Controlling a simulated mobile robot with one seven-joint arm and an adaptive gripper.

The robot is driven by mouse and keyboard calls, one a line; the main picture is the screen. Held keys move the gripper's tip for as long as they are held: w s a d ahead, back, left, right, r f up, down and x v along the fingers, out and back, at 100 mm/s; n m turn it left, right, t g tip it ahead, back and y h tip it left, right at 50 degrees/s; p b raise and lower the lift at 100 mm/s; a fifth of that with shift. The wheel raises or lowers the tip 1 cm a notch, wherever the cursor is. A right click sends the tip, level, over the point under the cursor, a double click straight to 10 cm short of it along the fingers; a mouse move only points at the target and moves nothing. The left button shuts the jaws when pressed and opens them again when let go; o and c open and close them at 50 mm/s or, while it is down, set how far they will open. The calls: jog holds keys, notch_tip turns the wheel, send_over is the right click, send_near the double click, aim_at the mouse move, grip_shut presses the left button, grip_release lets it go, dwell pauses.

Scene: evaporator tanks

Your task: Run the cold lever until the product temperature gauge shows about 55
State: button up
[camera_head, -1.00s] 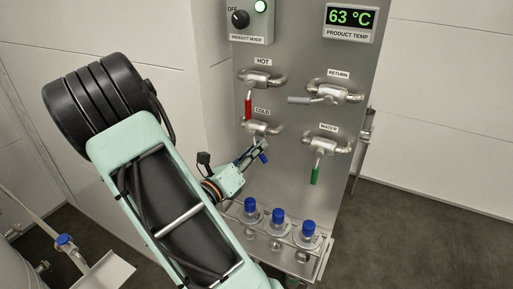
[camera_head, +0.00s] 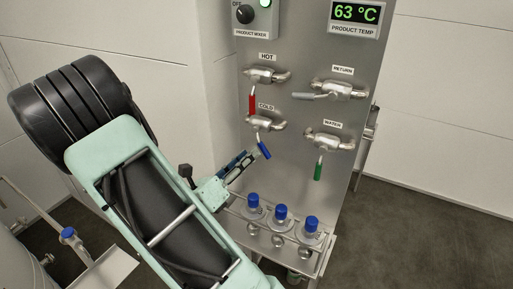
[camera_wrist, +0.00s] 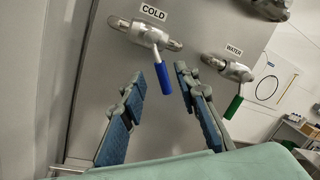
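The product temperature gauge (camera_head: 354,13) reads 63 °C in green digits. The cold valve (camera_head: 265,125) is on the steel panel below the hot valve, and its blue lever (camera_head: 264,150) hangs down and slightly to the right. In the wrist view the blue lever (camera_wrist: 164,77) hangs below the COLD label, beyond and between my fingertips. My gripper (camera_wrist: 157,82) is open, with blue-padded fingers spread on either side of the lever. In the head view my gripper (camera_head: 248,160) is just below and left of the lever; whether a finger touches it, I cannot tell.
The red hot lever (camera_head: 252,103) hangs above, close to the cold valve. The green water lever (camera_head: 318,170) and grey return lever (camera_head: 310,97) are to the right. The mixer knob (camera_head: 244,14) is at upper left.

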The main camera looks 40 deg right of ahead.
jog(key=v, duration=0.5)
jog(key=shift+a, duration=0.2)
